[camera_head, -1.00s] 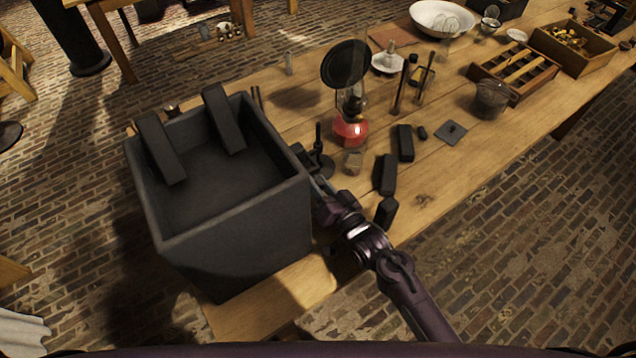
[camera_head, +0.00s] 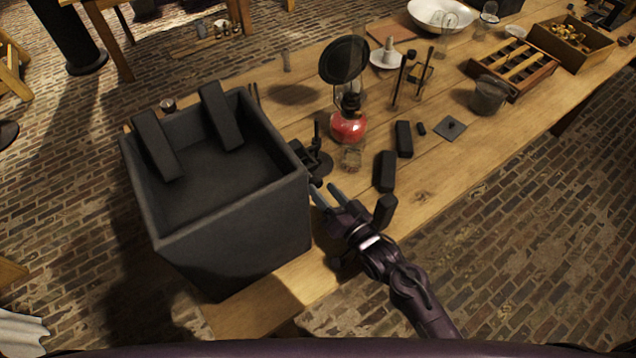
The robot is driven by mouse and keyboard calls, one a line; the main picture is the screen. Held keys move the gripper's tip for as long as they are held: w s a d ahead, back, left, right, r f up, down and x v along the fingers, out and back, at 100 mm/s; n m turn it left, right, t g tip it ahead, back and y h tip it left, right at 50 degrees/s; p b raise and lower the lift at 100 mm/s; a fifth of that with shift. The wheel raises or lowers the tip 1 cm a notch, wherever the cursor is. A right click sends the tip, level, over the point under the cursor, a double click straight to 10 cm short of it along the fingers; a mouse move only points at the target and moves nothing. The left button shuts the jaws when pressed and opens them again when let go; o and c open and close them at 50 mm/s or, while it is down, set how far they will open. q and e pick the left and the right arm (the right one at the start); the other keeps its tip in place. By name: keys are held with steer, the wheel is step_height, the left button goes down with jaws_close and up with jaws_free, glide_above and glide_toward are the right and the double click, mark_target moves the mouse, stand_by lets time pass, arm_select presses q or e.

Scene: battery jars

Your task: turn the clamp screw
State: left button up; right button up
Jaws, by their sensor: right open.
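A small dark metal piece with an upright post (camera_head: 317,160), which may be the clamp, stands on the bench beside the big dark open box (camera_head: 235,225). Its screw is too small and dark to make out for certain. My right gripper (camera_head: 326,192) is open, with its two bluish fingers apart and pointing up and left. The fingertips are just in front of the dark metal piece, close to the box's right wall. I cannot tell whether they touch anything. Nothing shows between the fingers. My left gripper is not in view.
A red oil lamp (camera_head: 348,126) and a small glass jar (camera_head: 351,157) stand behind my gripper. Dark blocks (camera_head: 385,171) lie to its right. Bare wood (camera_head: 450,180) is free farther right.

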mark_target(318, 186)
steer(key=shift+v, duration=1.9)
steer(key=shift+w+r+m, duration=0.1)
steer(key=shift+m, duration=1)
steer(key=m+p, duration=0.1)
steer(key=m, duration=0.4)
steer(key=shift+p, duration=0.4)
steer(key=m+p, duration=0.1)
steer(key=m, duration=0.7)
steer(key=shift+a, duration=0.15)
steer(key=x, duration=0.2)
steer(key=p+x, duration=0.1)
steer(key=x, duration=0.4)
steer(key=shift+w+a+f+p, duration=0.15)
steer(key=shift+a+f+p, duration=0.05)
steer(key=shift+f+p, duration=0.1)
steer(key=shift+r, duration=0.1)
